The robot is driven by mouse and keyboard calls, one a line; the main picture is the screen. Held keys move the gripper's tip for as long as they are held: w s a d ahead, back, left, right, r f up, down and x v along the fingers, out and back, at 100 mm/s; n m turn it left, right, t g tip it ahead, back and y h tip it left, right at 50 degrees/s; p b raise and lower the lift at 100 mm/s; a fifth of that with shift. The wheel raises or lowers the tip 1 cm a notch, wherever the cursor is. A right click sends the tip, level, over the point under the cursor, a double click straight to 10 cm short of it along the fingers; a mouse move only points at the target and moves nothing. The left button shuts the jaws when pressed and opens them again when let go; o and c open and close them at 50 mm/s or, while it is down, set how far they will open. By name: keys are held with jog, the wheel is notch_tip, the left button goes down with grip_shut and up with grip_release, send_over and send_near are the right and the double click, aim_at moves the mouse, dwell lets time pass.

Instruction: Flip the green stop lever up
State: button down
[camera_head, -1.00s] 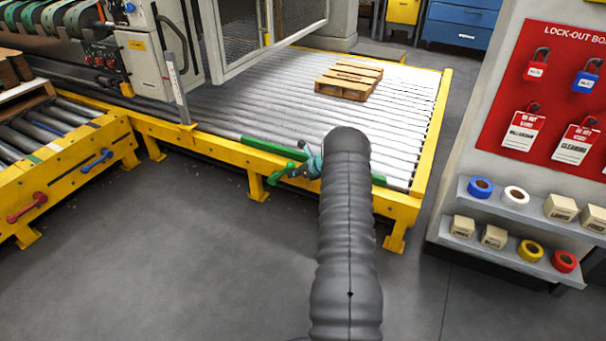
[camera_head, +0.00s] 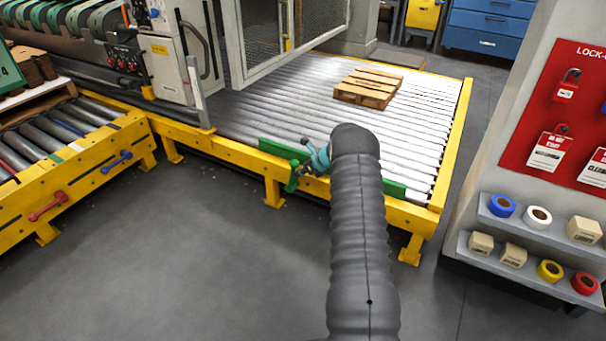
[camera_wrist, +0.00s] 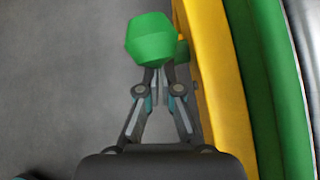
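The green stop lever (camera_head: 292,183) is on the front of the yellow conveyor beam, below a long green bar (camera_head: 281,150). It points down and to the left in the head view. In the wrist view its green knob (camera_wrist: 152,40) is large, just beyond my fingers, with a short green piece behind it toward the beam. My gripper (camera_head: 307,166) is right beside the lever. In the wrist view my gripper (camera_wrist: 157,72) has its fingers converging and looks shut. The knob covers the fingertips, so I cannot tell whether they touch or grip it.
The yellow beam (camera_wrist: 205,80) runs close on the right in the wrist view. A wooden pallet (camera_head: 367,87) lies on the rollers. Red and blue levers (camera_head: 48,206) are on the left conveyor. A lock-out shelf (camera_head: 530,228) stands at right. The floor in front is clear.

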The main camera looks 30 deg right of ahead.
jog(key=shift+w+a+r, duration=0.35)
jog(key=shift+w+r, duration=0.15)
jog(key=s+d+f+b, duration=0.1)
jog(key=s+d+f, duration=0.1)
jog(key=s, duration=0.2)
jog(key=s+d+r, duration=0.2)
jog(key=s+r, duration=0.2)
jog(key=r, duration=0.5)
jog(key=shift+r, duration=0.3)
